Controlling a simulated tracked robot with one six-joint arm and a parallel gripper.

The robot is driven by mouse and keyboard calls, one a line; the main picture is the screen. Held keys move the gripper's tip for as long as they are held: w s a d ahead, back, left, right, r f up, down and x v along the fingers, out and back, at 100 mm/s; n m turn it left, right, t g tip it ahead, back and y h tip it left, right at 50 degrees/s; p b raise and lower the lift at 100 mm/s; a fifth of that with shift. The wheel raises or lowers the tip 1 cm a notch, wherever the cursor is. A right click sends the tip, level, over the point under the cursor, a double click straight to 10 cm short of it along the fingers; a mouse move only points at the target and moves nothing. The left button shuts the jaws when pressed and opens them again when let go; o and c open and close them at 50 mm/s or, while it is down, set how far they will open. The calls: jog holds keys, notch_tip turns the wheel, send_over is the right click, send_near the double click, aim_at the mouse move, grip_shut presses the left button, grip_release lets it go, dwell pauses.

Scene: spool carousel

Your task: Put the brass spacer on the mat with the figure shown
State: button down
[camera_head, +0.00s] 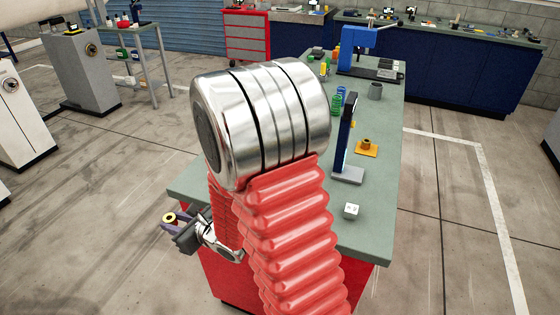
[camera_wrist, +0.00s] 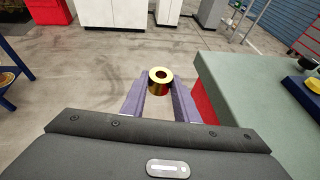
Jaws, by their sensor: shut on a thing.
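The brass spacer (camera_head: 170,218) is a short gold ring with a hole through it. My gripper (camera_head: 178,222) is shut on it, left of the green bench top (camera_head: 385,215) and clear of it. In the wrist view the spacer (camera_wrist: 160,84) sits upright between the tips of my two purple-grey fingers, with floor below. An orange mat-like square (camera_head: 370,153) with a small brown-gold round piece on it lies on the bench. I cannot read a figure on any mat. My arm hides part of the bench.
A dark upright panel (camera_head: 346,135) on a grey foot stands mid-bench. The near right bench is mostly clear.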

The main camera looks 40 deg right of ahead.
jog(key=shift+w, duration=0.35)
jog(key=shift+w+d+r, duration=0.1)
jog(key=shift+d+r, duration=0.05)
jog(key=shift+d, duration=0.05)
jog(key=d+r, duration=0.2)
jog(key=d, duration=0.4)
jog(key=d+r+m+h, duration=0.1)
jog(key=d+r, duration=0.1)
jog(key=d, duration=0.4)
jog(key=w+d+r+m+h, duration=0.1)
jog(key=d+r, duration=0.1)
jog(key=d, duration=0.4)
jog(key=shift+d+t, duration=0.4)
jog(key=s+d+r+m+h, duration=0.1)
jog(key=s+d+r, duration=0.1)
jog(key=d, duration=0.5)
jog(key=s+d+r+m+h, duration=0.1)
jog(key=s+d, duration=0.3)
jog(key=d, duration=0.3)
jog(key=s+d+r+h, duration=0.1)
jog(key=s+d+r, duration=0.1)
jog(key=d, duration=0.5)
jog(key=shift+s+r+m, duration=0.35)
jog(key=shift+s+m, duration=0.05)
jog(key=shift+s, duration=0.35)
